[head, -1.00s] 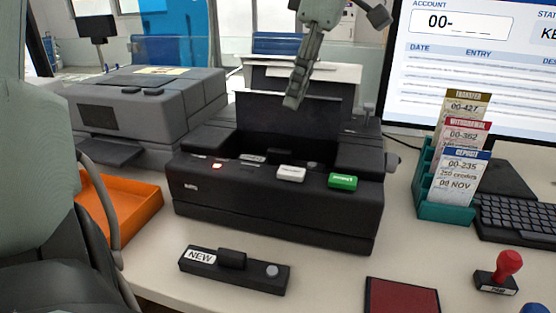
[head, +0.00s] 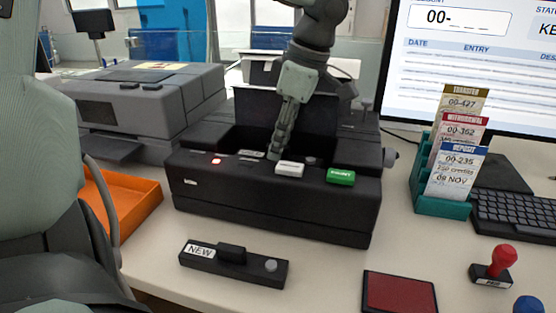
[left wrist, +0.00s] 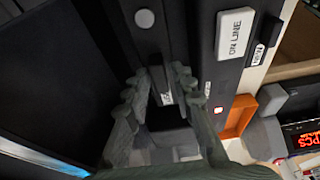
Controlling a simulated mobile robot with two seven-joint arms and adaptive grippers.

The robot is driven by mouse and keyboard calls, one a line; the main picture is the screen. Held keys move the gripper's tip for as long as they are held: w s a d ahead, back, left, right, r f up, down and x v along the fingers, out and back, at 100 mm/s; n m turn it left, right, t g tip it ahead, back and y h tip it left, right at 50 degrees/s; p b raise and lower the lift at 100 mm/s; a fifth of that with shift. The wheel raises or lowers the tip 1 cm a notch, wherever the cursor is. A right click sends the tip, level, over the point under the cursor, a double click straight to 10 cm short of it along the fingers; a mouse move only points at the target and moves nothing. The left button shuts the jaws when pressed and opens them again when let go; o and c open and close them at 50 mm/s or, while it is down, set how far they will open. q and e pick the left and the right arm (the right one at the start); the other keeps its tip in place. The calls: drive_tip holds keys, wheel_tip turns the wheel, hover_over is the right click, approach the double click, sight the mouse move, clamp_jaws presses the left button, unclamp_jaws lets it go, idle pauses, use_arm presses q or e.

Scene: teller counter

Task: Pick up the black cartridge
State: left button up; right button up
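One black cartridge (head: 236,265) with a NEW label, a raised grip and a grey knob lies on the counter in front of the black printer (head: 275,215). Another black cartridge (left wrist: 157,52), with a small white label, sits in the printer's open bay; in the head view it is mostly hidden. My left gripper (head: 275,155) points down into the bay. In the left wrist view its fingers (left wrist: 160,80) are apart, on either side of the seated cartridge's raised black grip. I cannot tell whether they touch it. My right gripper is not in view.
The printer's raised lid (head: 250,105) stands behind the bay. White (head: 289,169) and green (head: 341,177) buttons line its front. An orange tray (head: 135,210) is left; a red pad (head: 400,293), stamp (head: 495,262) and card holder (head: 440,202) are right.

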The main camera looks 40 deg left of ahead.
use_arm(q)
drive_tip(key=shift+c, duration=0.6)
clamp_jaws()
drive_tip(key=shift+r, duration=0.15)
